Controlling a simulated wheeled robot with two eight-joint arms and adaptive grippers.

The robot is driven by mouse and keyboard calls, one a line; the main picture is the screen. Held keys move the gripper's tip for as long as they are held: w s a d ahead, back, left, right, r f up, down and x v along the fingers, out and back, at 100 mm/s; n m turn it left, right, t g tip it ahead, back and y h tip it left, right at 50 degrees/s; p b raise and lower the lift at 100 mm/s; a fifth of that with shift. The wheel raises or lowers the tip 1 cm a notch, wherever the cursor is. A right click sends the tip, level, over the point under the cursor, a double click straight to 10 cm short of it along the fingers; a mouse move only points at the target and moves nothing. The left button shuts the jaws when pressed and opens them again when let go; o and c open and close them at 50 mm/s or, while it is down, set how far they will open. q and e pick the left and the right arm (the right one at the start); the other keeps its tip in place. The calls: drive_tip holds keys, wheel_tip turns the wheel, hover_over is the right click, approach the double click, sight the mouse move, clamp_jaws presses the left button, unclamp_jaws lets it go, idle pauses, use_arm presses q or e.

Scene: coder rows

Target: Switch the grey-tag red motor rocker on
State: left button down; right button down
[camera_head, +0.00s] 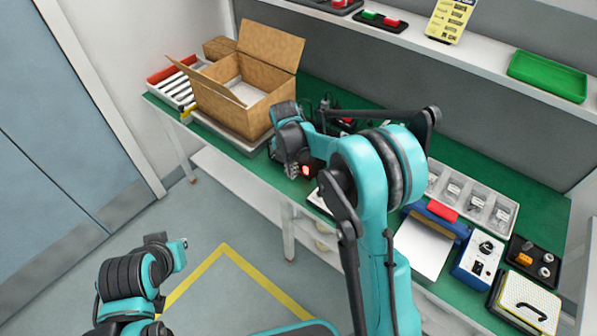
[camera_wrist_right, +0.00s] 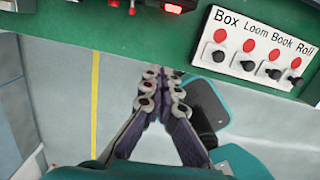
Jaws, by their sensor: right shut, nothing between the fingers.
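A bright red rocker (camera_wrist_right: 174,8) sits on a dark box at the top edge of the right wrist view, cut off by the frame. A red patch (camera_head: 305,170) beside my right gripper in the head view appears to be the same rocker. I cannot make out its grey tag or its on/off position. My right gripper (camera_wrist_right: 163,85) is shut and empty, with its fingers together in front of the table's front edge, apart from the rocker. In the head view the right arm hides much of this area. My left arm shows at the lower left; I see no left fingers.
An open cardboard box (camera_head: 240,85) stands on the green table at left. A blue-sided box (camera_head: 478,262) and clear bins stand at right. The floor in front is free.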

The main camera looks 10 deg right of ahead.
drive_tip(key=r, duration=0.2)
drive_tip(key=s+a+r+p, duration=0.1)
drive_tip(key=r, duration=0.1)
drive_tip(key=shift+a, duration=0.1)
drive_tip(key=shift+s, duration=0.1)
idle(0.3)
